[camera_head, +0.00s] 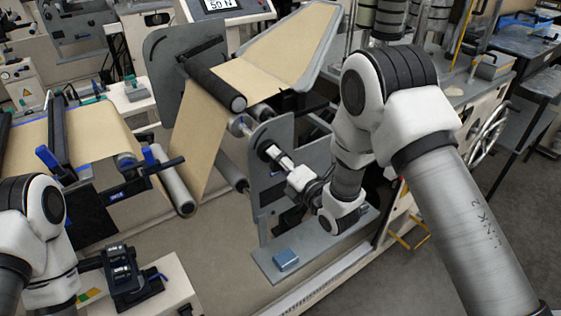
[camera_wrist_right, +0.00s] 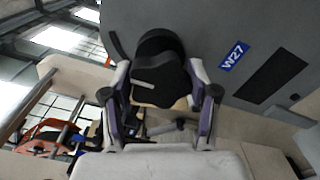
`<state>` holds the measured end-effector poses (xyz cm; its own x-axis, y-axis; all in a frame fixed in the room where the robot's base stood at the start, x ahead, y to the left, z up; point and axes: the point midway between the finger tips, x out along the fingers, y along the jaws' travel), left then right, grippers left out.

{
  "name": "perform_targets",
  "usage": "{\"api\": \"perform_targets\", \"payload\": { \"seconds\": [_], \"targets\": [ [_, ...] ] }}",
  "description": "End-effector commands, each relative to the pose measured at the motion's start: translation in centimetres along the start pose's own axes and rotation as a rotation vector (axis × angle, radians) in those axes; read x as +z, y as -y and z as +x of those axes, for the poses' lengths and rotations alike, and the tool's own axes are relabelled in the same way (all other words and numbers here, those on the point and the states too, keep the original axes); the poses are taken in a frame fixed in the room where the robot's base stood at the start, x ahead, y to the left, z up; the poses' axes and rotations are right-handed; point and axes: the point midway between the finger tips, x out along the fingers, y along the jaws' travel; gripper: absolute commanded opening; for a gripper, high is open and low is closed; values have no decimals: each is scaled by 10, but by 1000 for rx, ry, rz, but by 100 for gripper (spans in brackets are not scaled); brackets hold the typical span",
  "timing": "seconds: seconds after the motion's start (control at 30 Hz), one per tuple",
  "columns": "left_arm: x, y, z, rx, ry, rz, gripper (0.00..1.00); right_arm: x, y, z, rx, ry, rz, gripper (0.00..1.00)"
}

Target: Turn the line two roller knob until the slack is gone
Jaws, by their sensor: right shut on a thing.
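The roller knob, dark and lobed with a grey bar mark, sits on a grey side plate (camera_head: 275,190) in the head view and fills the middle of the right wrist view (camera_wrist_right: 158,80). My right gripper (camera_head: 274,156) is shut on it, with a finger on each side in the wrist view (camera_wrist_right: 160,100). The brown kraft web (camera_head: 197,130) runs over an upper dark roller (camera_head: 212,75) down to a lower roller (camera_head: 178,190); this stretch looks flat. My left arm shows at lower left, but its gripper is not clearly visible.
A display reading 50 N (camera_head: 222,4) stands at the back. A blue block (camera_head: 286,259) lies on the ledge below the side plate. A blue W27 label (camera_wrist_right: 233,56) is near the knob. A black device (camera_head: 125,275) sits on a white box at lower left.

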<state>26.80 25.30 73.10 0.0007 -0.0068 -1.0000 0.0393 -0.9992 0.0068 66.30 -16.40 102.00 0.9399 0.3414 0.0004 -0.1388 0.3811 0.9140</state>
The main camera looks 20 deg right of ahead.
Motion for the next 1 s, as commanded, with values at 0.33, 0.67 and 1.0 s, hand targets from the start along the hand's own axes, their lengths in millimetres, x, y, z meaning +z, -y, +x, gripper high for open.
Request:
{"api": "perform_targets", "payload": {
  "seconds": [0.33, 0.67, 1.0],
  "targets": [
    [0, 0, 6, 0, 0, 0, 40, 0, 1, 0, 0, 0, 348, 24],
    [0, 0, 9, 0, 0, 0, 40, 0, 0, 0, 1, 0, 744, 24],
    [0, 0, 9, 0, 0, 0, 40, 0, 0, 0, 1, 0, 839, 85]
  ]
}}
